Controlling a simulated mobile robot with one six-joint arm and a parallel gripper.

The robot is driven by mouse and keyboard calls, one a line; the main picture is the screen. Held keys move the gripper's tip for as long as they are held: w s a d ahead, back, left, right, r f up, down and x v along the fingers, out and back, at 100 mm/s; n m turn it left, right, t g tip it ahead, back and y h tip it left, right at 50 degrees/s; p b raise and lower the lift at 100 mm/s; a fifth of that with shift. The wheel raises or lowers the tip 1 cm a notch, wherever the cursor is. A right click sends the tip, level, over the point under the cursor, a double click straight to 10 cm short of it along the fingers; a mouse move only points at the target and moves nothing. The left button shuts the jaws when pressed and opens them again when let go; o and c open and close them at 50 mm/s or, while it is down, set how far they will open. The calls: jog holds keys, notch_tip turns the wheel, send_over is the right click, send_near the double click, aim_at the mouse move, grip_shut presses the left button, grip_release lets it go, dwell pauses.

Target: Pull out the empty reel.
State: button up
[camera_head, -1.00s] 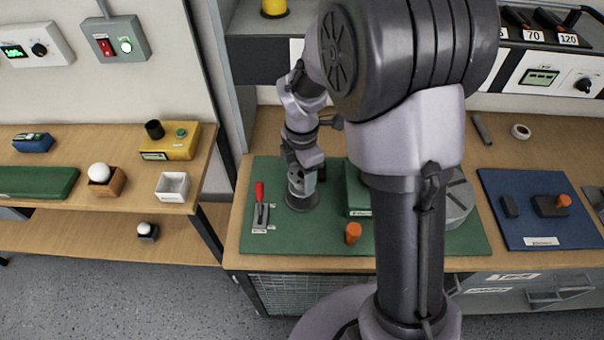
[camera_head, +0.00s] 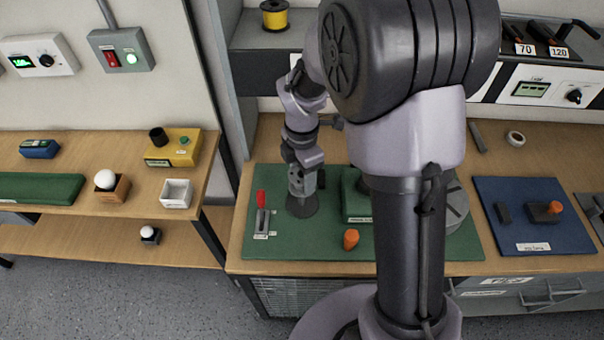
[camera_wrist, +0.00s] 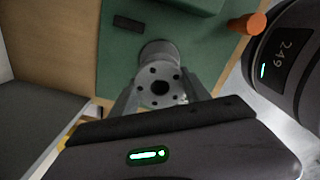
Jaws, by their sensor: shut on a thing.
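The grey reel (camera_wrist: 158,72) has a round end face with several small holes around a dark centre hole. In the wrist view it sits between the two fingers of my gripper (camera_wrist: 160,92), which are shut on it. No wire shows on the part I see. In the head view my gripper (camera_head: 302,183) points down at the left part of the green mat (camera_head: 335,241). The reel's dark round lower flange (camera_head: 303,208) shows under the fingers there. I cannot tell whether the flange touches the mat.
A red-handled lever (camera_head: 262,213) stands left of the reel. A green block (camera_head: 356,205) and an orange knob (camera_head: 351,239) are to its right. A yellow spool (camera_head: 274,16) sits on the shelf behind. My arm hides part of the mat and a grey disc (camera_head: 456,205).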

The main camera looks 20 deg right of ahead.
notch_tip(320, 180, up, 5)
jog(key=p, duration=0.4)
jog(key=shift+p, duration=0.35)
